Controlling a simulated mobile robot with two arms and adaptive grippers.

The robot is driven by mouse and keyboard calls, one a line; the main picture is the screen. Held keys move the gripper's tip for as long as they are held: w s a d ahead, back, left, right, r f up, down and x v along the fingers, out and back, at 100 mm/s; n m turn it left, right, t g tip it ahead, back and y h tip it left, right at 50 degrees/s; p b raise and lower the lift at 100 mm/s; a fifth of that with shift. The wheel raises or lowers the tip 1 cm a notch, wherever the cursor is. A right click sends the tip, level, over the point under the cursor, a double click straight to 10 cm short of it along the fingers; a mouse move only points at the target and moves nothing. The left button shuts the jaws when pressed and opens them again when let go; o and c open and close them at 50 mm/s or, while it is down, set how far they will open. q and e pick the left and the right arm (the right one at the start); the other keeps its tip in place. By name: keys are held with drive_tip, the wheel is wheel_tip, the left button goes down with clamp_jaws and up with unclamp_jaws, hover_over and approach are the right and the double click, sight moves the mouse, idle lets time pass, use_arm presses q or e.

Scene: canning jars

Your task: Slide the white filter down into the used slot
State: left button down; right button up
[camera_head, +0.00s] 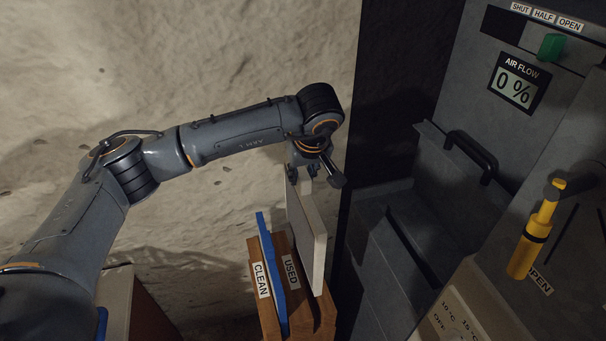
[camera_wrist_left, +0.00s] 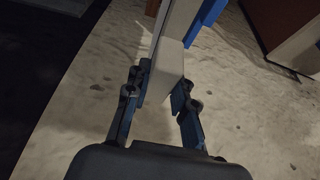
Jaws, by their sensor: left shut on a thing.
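The white filter (camera_head: 309,238) is a thin upright panel at the wooden rack (camera_head: 321,320), just right of the USED label (camera_head: 291,271). Its lower edge meets the rack in the picture, but I cannot tell how deep it sits in the used slot. My left gripper (camera_head: 307,174) is shut on the filter's top end. In the left wrist view, the gripper's fingers (camera_wrist_left: 158,98) stand on either side of the pale filter (camera_wrist_left: 170,68). My right gripper is not in view.
A blue filter (camera_head: 271,270) stands left of the white one, beside the CLEAN label (camera_head: 262,280). A grey cabinet with a black handle (camera_head: 472,156) and an air flow display (camera_head: 516,86) stands right. A yellow lever (camera_head: 535,232) is nearer. A rough pale wall (camera_head: 210,60) lies behind.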

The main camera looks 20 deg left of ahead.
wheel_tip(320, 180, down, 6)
drive_tip(key=b, duration=0.6)
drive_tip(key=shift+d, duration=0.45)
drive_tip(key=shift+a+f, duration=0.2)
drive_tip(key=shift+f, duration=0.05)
idle(0.3)
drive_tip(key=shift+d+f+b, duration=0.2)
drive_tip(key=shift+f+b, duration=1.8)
drive_tip(key=shift+b, duration=0.1)
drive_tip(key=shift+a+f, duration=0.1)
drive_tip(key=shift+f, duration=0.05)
